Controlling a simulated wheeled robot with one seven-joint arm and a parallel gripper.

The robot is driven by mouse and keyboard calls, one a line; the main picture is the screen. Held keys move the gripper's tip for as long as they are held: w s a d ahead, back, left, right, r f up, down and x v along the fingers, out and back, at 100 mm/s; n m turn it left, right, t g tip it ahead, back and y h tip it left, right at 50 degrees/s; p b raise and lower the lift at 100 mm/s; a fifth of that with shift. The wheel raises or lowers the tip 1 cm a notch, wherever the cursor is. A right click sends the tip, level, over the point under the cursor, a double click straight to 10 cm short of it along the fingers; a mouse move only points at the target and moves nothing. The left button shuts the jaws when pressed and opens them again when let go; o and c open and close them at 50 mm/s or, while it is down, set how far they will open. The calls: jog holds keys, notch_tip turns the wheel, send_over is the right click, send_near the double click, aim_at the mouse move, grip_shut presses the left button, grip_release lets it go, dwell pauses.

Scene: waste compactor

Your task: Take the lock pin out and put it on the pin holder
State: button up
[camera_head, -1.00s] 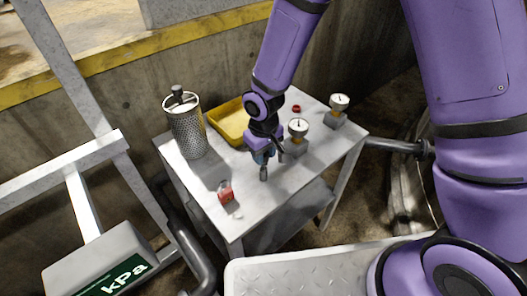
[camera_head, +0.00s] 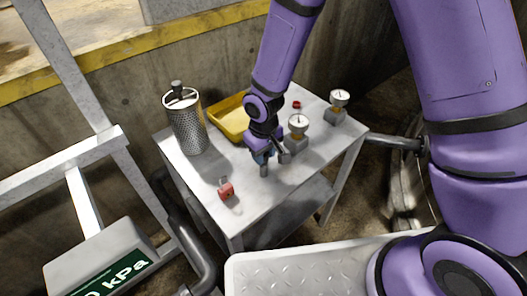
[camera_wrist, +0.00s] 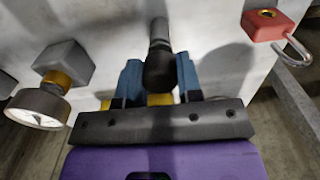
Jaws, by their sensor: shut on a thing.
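My gripper (camera_wrist: 160,85) is over the grey table and shut on a pin-like thing with a dark rounded head (camera_wrist: 160,68) and a grey shaft, which I take to be the lock pin. In the head view, the grey shaft of the lock pin (camera_head: 264,170) shows below my gripper (camera_head: 264,156). I cannot tell whether its tip touches the table. A red padlock (camera_head: 226,190) with an open grey shackle lies on the table, left of my gripper; it also shows in the wrist view (camera_wrist: 268,24). I cannot make out a pin holder for certain.
A perforated metal canister (camera_head: 188,125) stands at the table's left. A yellow tray (camera_head: 229,118) lies behind my gripper. Two gauges (camera_head: 298,125) (camera_head: 339,100) stand to the right, the nearer one close to my gripper. The table front (camera_head: 245,212) is clear.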

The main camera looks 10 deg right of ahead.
jog(key=shift+f, duration=0.45)
dwell(0.4)
jog(key=o, duration=1)
jog(key=shift+c, duration=0.3)
jog(key=shift+r, duration=0.1)
jog(key=shift+r, duration=3.45)
